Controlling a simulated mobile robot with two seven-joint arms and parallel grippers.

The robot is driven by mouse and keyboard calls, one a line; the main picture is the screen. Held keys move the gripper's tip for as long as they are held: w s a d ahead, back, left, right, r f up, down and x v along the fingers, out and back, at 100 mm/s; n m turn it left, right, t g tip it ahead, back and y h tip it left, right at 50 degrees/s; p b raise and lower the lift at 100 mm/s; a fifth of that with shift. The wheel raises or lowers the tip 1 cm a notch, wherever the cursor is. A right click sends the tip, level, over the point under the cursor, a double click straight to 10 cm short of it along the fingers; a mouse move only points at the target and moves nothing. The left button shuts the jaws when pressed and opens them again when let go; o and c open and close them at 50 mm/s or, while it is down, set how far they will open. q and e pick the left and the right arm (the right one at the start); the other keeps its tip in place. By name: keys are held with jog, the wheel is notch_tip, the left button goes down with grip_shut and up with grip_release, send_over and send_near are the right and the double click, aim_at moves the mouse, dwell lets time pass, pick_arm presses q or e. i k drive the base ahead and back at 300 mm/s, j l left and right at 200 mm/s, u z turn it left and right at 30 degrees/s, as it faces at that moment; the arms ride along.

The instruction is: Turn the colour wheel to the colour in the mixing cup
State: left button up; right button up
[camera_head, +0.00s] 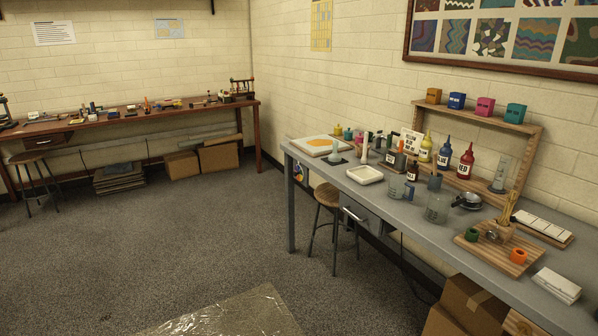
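Neither of my grippers is in view. No colour wheel can be made out for certain. A small disc-like thing with orange, white and blue patches (299,173) shows at the left end of the grey workbench, too small to tell. A clear, handled cup (437,209) stands on the grey workbench, and a smaller clear cup (397,188) stands to its left. I cannot tell which is the mixing cup, and no strong colour shows in either. A white tray with a yellow-orange patch (322,146) lies at the bench's far left end.
The grey workbench (386,209) carries a white tray (365,175), yellow, blue and red bottles (445,155), and a wooden board (497,256) with green and orange pots. A stool (330,194) and cardboard box (470,305) stand close by. Open floor (190,230) lies left.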

aim_at(298, 173)
jog(key=i+j+z, duration=0.15)
jog(key=i, duration=0.55)
jog(key=i+j+z, duration=0.1)
jog(key=i+j, duration=0.2)
jog(key=i, duration=0.35)
jog(key=i+j+z, duration=0.15)
jog(key=i+j, duration=0.2)
jog(key=i, duration=0.3)
jog(key=i+j+z, duration=0.15)
jog(key=i+j, duration=0.25)
jog(key=i, duration=0.25)
jog(key=i+j+z, duration=0.15)
jog(key=i+j, duration=0.3)
jog(key=i, duration=0.15)
